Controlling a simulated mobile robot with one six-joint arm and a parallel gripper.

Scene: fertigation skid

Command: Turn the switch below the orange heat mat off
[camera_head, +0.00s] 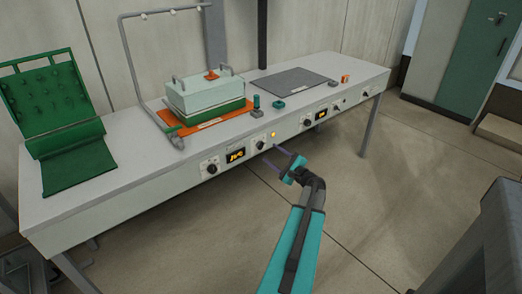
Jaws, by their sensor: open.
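The orange heat mat (168,123) lies on the bench under a green tray with a pale lidded box. On the front panel below it are a left knob (212,168), a lit orange display (236,155) and a right knob (260,144). A small amber lamp (273,135) glows beside the right knob. The knobs' pointer directions are too small to read. My gripper (273,154) is open and empty, in front of the panel just right of and below the right knob in the picture. I cannot tell whether its fingertips touch anything.
A dark grey mat (291,81) lies farther right, with another display (321,114) and knobs below it. A green rack (48,95) stands at the bench's left end. A bent metal stand (130,65) rises by the orange mat. The floor before the bench is clear.

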